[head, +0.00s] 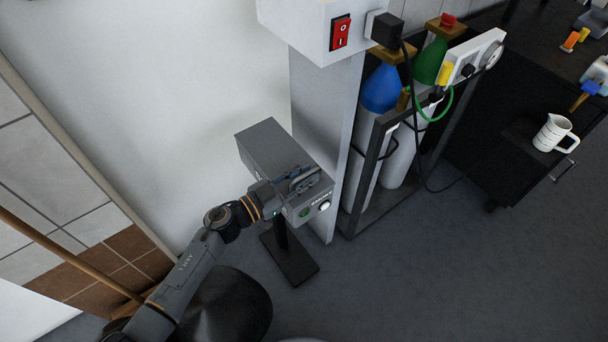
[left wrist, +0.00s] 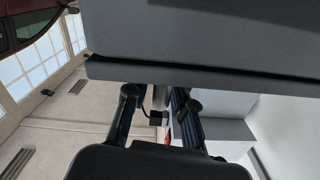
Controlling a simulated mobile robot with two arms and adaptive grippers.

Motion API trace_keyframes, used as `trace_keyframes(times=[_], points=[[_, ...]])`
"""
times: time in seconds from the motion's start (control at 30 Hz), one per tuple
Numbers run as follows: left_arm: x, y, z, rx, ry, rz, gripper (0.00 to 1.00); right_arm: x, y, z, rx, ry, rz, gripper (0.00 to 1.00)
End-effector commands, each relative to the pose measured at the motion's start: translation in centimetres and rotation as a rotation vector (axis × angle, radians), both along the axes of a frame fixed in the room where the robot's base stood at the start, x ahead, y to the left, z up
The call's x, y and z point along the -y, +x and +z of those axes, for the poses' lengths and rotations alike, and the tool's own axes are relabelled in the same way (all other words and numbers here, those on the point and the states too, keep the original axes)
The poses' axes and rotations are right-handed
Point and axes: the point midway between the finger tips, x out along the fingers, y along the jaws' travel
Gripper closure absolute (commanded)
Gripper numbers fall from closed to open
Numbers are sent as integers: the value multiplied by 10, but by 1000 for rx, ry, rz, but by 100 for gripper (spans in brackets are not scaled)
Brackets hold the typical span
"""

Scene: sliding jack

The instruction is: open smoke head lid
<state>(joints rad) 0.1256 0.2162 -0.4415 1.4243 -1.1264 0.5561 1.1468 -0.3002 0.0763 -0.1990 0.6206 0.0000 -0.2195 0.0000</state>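The smoke head is a grey box (head: 272,150) on a dark stand, against the pale wall in the head view. Its front carries a green round part and a white round button (head: 324,205). The lid looks closed; a thin dark seam runs along the grey body (left wrist: 200,68) in the left wrist view. My left gripper (head: 300,184) is at the upper front of the box. In the left wrist view its two fingers (left wrist: 155,98) are apart, with tips right at the lid's edge. Contact is hard to tell. My right gripper is not in view.
A white pillar (head: 318,120) with a red switch (head: 340,33) stands close to the right of the box. Beyond it is a rack with blue (head: 381,88) and green (head: 429,60) topped cylinders. A white jug (head: 553,133) is farther right. Grey floor (head: 420,270) is clear in front.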

Motion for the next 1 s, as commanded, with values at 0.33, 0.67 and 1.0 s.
trace_keyframes(times=[0.33, 0.67, 1.0], points=[[0, 0, 0, 0, 0, 0, 100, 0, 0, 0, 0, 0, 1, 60], [-2, 2, 20, -40, -29, 0, 100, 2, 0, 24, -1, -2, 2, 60], [-13, 16, 75, -194, -140, 2, 100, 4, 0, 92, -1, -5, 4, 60]])
